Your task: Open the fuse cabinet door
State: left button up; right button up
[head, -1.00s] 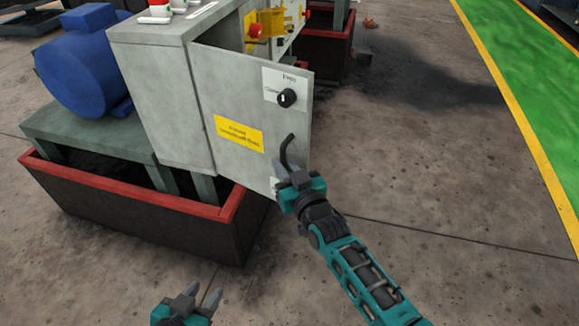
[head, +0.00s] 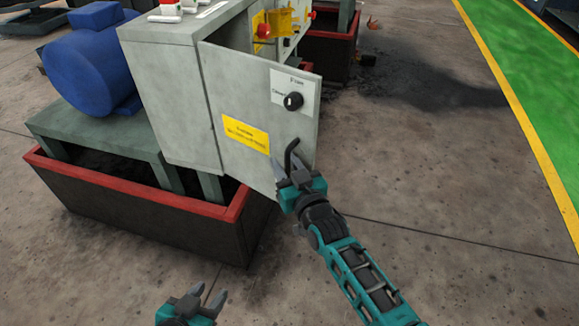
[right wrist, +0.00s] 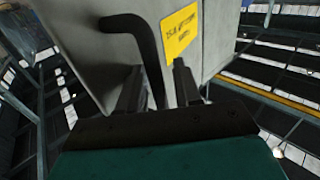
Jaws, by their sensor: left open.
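The grey cabinet door (head: 240,95) stands swung out from the grey cabinet (head: 165,90) in the head view, hinged at its left edge. It bears a black knob (head: 293,101) on a white label and a yellow label (head: 245,134). A bent black handle (head: 290,152) is low near the door's free edge. My right gripper (head: 286,170) is at the handle. In the right wrist view the handle (right wrist: 148,40) runs down between the two fingers; whether they clamp it is unclear. My left gripper (head: 208,295) is open and empty at the bottom, away from the door.
A red-rimmed dark trough (head: 130,195) surrounds the cabinet's base on the left. A blue motor (head: 90,65) stands on a green-grey stand beside the cabinet. A yellow part with a red button (head: 264,30) shows behind the door. The concrete floor (head: 430,180) to the right is free.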

jog(key=shift+d+f, duration=0.15)
jog(key=shift+d, duration=0.15)
jog(key=shift+s+d, duration=0.1)
jog(key=shift+s, duration=0.15)
jog(key=p+v, duration=0.1)
jog(key=v, duration=1.1)
jog(key=shift+s+p, duration=0.2)
jog(key=shift+p, duration=0.15)
jog(key=s+d+f+m+g+h, duration=0.1)
jog(key=s+d+f+g+h, duration=0.1)
jog(key=s+d+f, duration=0.3)
jog(key=s+d+f+m+g+h, duration=0.2)
jog(key=s+d+f+g+h, duration=0.1)
jog(key=s+d, duration=0.5)
notch_tip(320, 180, down, 2)
jog(key=shift+s+d+f+h, duration=0.2)
jog(key=shift+s+d+h, duration=0.15)
jog(key=shift+d+h, duration=0.55)
jog(key=shift+d, duration=0.2)
